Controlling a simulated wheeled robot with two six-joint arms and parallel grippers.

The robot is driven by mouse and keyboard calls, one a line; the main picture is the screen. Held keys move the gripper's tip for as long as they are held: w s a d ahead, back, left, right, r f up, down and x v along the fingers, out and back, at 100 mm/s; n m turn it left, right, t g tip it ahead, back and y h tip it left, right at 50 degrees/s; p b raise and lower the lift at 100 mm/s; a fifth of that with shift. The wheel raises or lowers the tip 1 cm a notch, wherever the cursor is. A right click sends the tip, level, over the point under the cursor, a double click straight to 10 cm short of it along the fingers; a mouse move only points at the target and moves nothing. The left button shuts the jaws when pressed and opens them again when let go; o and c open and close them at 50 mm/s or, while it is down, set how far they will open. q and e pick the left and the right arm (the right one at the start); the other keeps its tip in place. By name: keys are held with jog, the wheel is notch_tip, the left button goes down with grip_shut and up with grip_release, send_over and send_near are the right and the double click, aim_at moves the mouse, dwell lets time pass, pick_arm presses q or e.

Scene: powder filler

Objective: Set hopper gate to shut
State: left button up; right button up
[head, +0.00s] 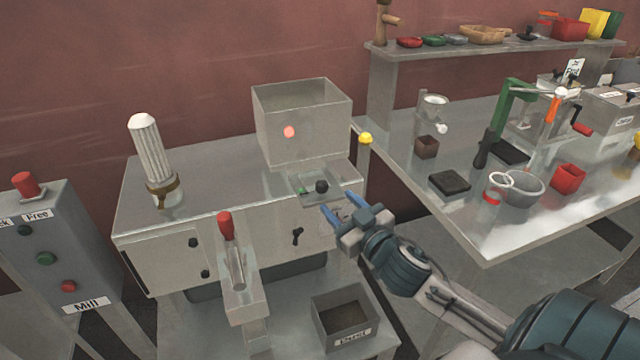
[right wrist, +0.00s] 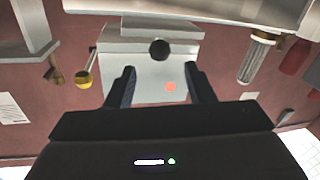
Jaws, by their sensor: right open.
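The hopper (head: 290,125) is an open-topped grey metal box on the filler machine, with a red dot on its front. A flat plate with a black knob (head: 321,186) and a small green mark (head: 302,190) juts out below it; I take this as the gate. The knob also shows in the right wrist view (right wrist: 159,50). My right gripper (head: 338,205) is open and empty, just in front of and below the knob, apart from it. In the right wrist view, the knob appears beyond the fingertips, between their lines. My left gripper is not in view.
A yellow-knobbed lever (head: 365,138) stands right of the hopper. A ribbed white filter (head: 150,150) and a red-topped handle (head: 226,226) are to the left. An open bin (head: 343,320) sits below. The right table (head: 520,225) holds several tools and cups.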

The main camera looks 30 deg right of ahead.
aim_at(325, 190)
jog(key=w+p, duration=0.1)
jog(key=w, duration=0.6)
jog(key=shift+d+p, duration=0.15)
jog(key=shift+p, duration=0.25)
jog(key=shift+w+f, duration=0.1)
jog(key=shift+w, duration=0.4)
grip_shut()
